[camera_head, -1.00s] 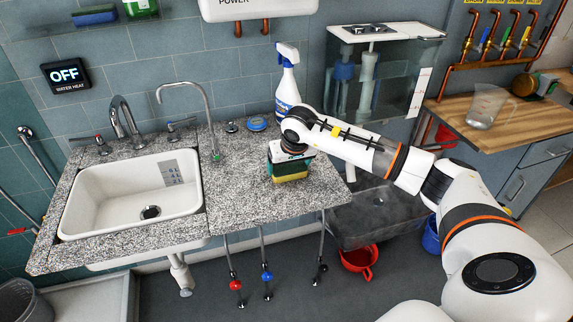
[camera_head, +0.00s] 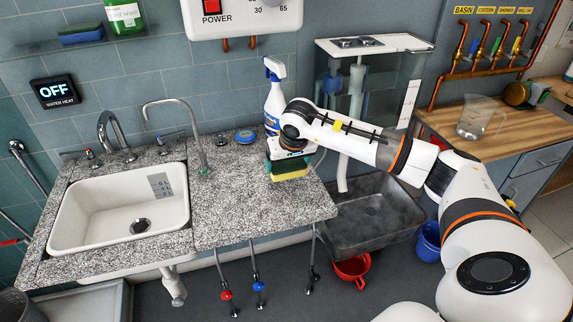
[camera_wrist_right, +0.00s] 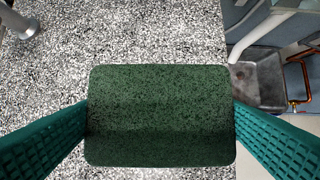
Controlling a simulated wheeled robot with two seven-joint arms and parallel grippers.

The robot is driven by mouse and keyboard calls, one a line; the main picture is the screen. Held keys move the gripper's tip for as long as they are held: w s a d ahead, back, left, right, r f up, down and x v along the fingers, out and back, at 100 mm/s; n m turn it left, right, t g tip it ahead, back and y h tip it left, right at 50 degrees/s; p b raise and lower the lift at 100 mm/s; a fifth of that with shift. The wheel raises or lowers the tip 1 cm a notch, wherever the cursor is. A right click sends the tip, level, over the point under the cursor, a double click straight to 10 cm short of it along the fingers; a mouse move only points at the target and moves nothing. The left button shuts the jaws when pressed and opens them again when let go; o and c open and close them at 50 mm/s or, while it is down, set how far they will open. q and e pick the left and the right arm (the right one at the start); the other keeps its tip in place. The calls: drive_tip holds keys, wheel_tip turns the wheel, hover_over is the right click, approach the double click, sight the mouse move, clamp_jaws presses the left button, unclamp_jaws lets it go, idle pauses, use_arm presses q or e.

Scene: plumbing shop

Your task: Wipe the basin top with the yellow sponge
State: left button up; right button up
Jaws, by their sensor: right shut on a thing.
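The yellow sponge (camera_head: 289,171) with its green scouring side up is at the right part of the speckled grey basin top (camera_head: 240,205). In the right wrist view the green side of the sponge (camera_wrist_right: 160,115) fills the middle, with a green ribbed finger against each side. My right gripper (camera_head: 287,158) is shut on the sponge from above. The sponge is low over the basin top; I cannot tell for certain whether it touches. The white basin (camera_head: 100,215) is set in the left part of the top. My left gripper is not in view.
A blue-and-white spray bottle (camera_head: 274,100) stands just behind my right gripper. A slim tap (camera_head: 200,150) and a blue disc (camera_head: 246,136) are on the top. A grey sink (camera_head: 375,220) lies lower, beyond the top's right edge. The front middle of the top is clear.

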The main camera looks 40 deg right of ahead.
drive_tip(key=shift+r+p, duration=0.75)
drive_tip(key=shift+r, duration=0.65)
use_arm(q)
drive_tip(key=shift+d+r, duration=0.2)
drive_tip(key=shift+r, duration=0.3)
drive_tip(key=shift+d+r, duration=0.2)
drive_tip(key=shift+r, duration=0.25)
use_arm(e)
drive_tip(key=shift+r, duration=0.1)
drive_tip(key=shift+s+a+r, duration=0.1)
drive_tip(key=shift+s+r, duration=0.1)
drive_tip(key=shift+r, duration=0.05)
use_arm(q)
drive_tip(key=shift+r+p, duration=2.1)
use_arm(e)
drive_tip(key=s+a+r, duration=0.3)
drive_tip(key=s+r, duration=0.4)
drive_tip(key=s, duration=0.2)
drive_tip(key=shift+r, duration=0.2)
